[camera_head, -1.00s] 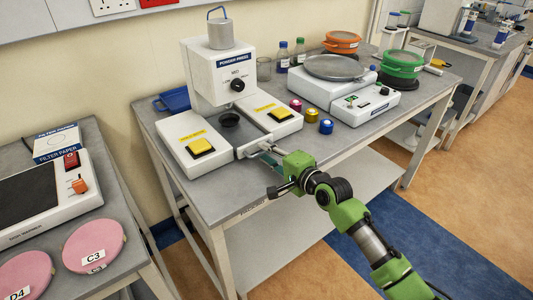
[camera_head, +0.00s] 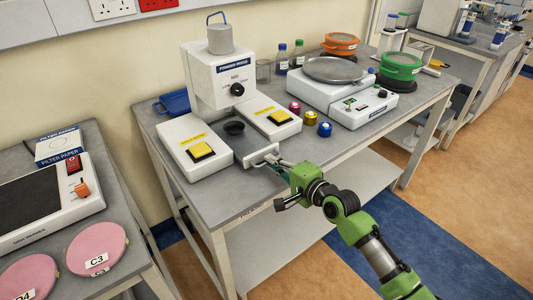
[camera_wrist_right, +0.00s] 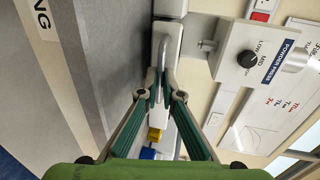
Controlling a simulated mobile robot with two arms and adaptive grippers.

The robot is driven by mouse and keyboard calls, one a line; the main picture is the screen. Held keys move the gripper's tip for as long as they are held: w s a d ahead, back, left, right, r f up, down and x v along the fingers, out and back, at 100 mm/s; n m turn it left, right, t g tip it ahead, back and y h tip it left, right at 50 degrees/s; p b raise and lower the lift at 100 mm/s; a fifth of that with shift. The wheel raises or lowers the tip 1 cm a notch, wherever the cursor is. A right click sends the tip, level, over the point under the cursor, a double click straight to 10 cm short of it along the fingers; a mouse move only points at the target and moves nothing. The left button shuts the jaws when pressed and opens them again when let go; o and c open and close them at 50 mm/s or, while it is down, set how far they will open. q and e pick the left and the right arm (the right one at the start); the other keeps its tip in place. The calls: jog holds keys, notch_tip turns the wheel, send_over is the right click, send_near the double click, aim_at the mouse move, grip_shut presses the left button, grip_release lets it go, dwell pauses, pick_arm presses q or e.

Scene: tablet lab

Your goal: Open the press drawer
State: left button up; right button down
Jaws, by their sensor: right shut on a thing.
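The powder press (camera_head: 220,75) stands on the table, white with a dark knob and a yellow button on each side of its base. Its drawer (camera_head: 240,150) lies between the two base blocks, partly pulled out toward the front, with a dark round die (camera_head: 234,128) in it. My right gripper (camera_head: 277,162) is shut on the drawer handle (camera_head: 259,162) at the table's front edge. In the right wrist view the fingers close around the metal handle bar (camera_wrist_right: 163,62). My left gripper is out of view.
Floor in front is free.

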jog(key=f+p+v, duration=0.2)
jog(key=p+v, duration=0.1)
jog(key=v, duration=0.8)
jog(key=shift+s+d, duration=0.35)
jog(key=shift+s, duration=0.1)
jog(key=shift+f, duration=0.15)
jog(key=c, duration=2.2)
grip_release()
jog(key=shift+v, duration=6)
